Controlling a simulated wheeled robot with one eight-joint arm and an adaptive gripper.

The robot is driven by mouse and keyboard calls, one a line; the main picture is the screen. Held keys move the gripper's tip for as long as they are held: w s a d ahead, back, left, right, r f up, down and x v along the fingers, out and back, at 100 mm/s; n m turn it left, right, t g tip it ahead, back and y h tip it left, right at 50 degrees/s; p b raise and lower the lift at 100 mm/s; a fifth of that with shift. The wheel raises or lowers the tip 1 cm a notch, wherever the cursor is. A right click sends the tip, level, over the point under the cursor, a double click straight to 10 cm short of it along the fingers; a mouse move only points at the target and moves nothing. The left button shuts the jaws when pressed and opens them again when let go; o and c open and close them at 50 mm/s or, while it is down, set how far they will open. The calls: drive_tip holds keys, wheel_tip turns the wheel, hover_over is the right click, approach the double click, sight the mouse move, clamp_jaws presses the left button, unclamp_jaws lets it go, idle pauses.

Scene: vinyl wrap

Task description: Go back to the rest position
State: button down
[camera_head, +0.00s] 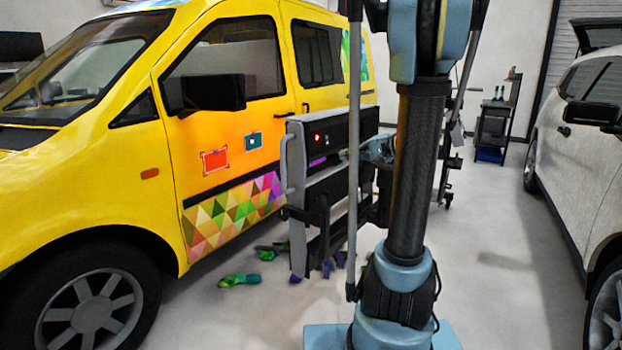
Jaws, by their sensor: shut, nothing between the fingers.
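My arm (412,165) stands upright right of centre, with a light blue base, a dark ribbed link and a blue joint at the top edge. The arm runs out of the picture at the top. I cannot make out my gripper or its fingers in this view. The yellow van (70,185) fills the left side, with a red patch (215,160), a small green patch (253,141) and a band of coloured triangles (215,215) on its side.
A dark unit with grey panels (296,215) and a red light stands between the van and my arm. Crumpled coloured scraps (240,280) lie on the floor nearby. A white car (590,155) is at the right. A dark cart (495,130) stands behind. Floor (500,270) before the car is clear.

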drive_tip(key=s+a+f+n+g+h, duration=0.25)
drive_tip(key=s+f, duration=0.25)
drive_tip(key=s, duration=0.3)
drive_tip(key=s+a+f+n+g+h, duration=0.1)
drive_tip(key=s+a+f+g+h, duration=0.15)
drive_tip(key=s+f, duration=0.5)
drive_tip(key=s+d+f+n+h, duration=0.1)
drive_tip(key=s+d+f+h, duration=0.2)
drive_tip(key=s, duration=0.4)
drive_tip(key=s+d+f+n+h, duration=0.1)
drive_tip(key=s+d+f+h, duration=0.3)
drive_tip(key=s, duration=0.4)
drive_tip(key=shift+s+d+f+g+h, duration=0.25)
drive_tip(key=shift+d+f, duration=0.3)
drive_tip(key=shift+d, duration=0.6)
drive_tip(key=shift+n, duration=0.25)
